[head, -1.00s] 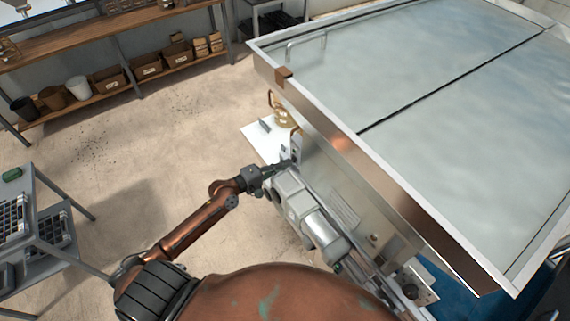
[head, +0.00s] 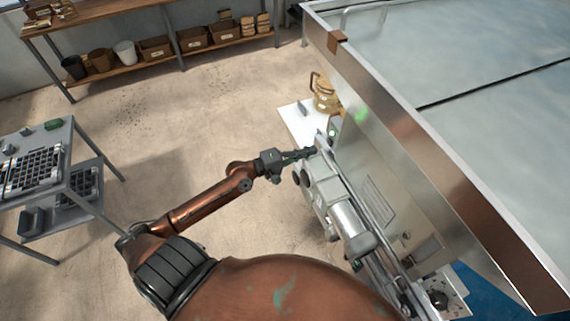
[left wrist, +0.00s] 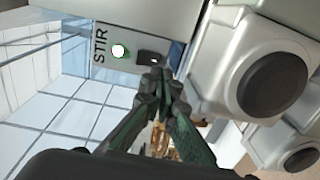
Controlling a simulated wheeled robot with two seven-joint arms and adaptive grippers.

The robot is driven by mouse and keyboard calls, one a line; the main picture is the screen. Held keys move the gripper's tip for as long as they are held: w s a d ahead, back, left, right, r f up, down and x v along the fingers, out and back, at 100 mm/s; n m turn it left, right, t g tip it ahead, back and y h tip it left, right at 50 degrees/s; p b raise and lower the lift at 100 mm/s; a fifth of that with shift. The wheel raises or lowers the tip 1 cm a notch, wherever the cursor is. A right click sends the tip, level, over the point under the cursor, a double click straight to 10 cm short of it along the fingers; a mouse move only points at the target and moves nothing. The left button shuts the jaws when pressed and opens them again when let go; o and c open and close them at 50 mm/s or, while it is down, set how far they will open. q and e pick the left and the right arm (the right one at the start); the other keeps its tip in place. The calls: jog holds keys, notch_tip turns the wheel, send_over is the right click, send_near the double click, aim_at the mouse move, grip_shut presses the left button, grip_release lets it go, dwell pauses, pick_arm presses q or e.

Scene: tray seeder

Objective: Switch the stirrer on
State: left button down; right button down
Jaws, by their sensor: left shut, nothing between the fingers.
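The stirrer's switch plate (left wrist: 122,72) is marked STIR in the left wrist view. It bears a round lamp (left wrist: 120,51), bright white with a green rim, and a dark rocker switch (left wrist: 149,57). In the head view the lamp (head: 333,132) shows green. My left gripper (head: 313,150) is shut and empty, close to the machine's side. In the left wrist view its fingertips (left wrist: 159,82) are just below the rocker; I cannot tell whether they touch it. My right gripper is not in view.
Grey motor housings (head: 328,187) sit right beside my left gripper. A white shelf (head: 293,121) holds a brass-coloured can (head: 325,97). The large glass-topped machine (head: 400,115) fills the right side. A grey cart (head: 68,160) stands at left, with open floor between.

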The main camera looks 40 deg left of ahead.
pick_arm(q)
jog(key=f+b+v, duration=0.1)
jog(key=b+v, duration=0.5)
jog(key=v, duration=0.3)
jog(key=shift+f, duration=0.3)
jog(key=shift+s, duration=0.1)
